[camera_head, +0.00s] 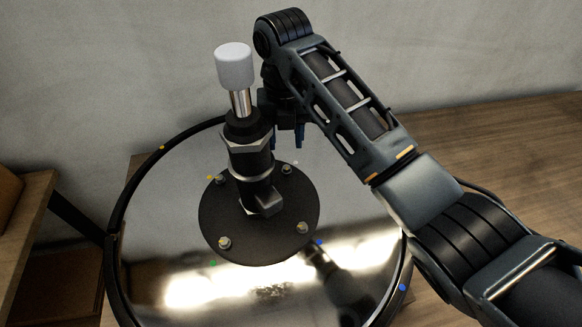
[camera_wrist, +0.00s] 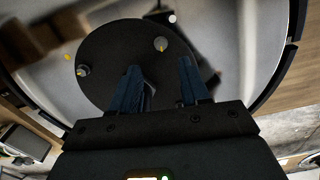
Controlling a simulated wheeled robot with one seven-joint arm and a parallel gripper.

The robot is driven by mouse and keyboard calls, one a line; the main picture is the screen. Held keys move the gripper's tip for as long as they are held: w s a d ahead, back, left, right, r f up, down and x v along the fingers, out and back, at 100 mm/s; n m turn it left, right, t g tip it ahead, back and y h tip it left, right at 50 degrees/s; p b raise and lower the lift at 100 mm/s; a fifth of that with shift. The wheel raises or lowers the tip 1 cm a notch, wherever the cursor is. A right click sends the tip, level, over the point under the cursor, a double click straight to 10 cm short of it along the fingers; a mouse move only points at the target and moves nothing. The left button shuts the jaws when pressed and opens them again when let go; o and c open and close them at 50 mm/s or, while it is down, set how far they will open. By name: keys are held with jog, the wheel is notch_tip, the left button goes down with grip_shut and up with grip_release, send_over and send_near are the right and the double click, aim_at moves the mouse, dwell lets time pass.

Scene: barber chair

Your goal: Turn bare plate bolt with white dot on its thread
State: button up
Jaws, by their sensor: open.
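The round dark plate (camera_head: 260,238) bears several metallic bolts around a central column. The far right bolt (camera_head: 286,169) has a white dot (camera_head: 295,162) beside it, just outside the plate edge; I cannot make out its thread. In the wrist view this bolt (camera_wrist: 160,44) stands just beyond the gap between my fingertips, with the white dot (camera_wrist: 172,18) behind it. My gripper (camera_head: 288,143) has blue fingers, hangs behind the column and points down above the bolt, apart from it. In the wrist view my gripper (camera_wrist: 160,64) is open and empty.
The column (camera_head: 249,165) with a white cap (camera_head: 234,65) stands close left of my gripper. Other bolts are at far left (camera_head: 220,178), near left (camera_head: 224,243) and near right (camera_head: 302,227). The shiny round base (camera_head: 150,240) has a black rim. A wall stands behind.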

aim_at(286, 167)
jog(key=shift+f, duration=0.5)
notch_tip(286, 167, down, 7)
jog(key=shift+r+p, duration=0.1)
jog(key=shift+p, duration=0.2)
grip_shut()
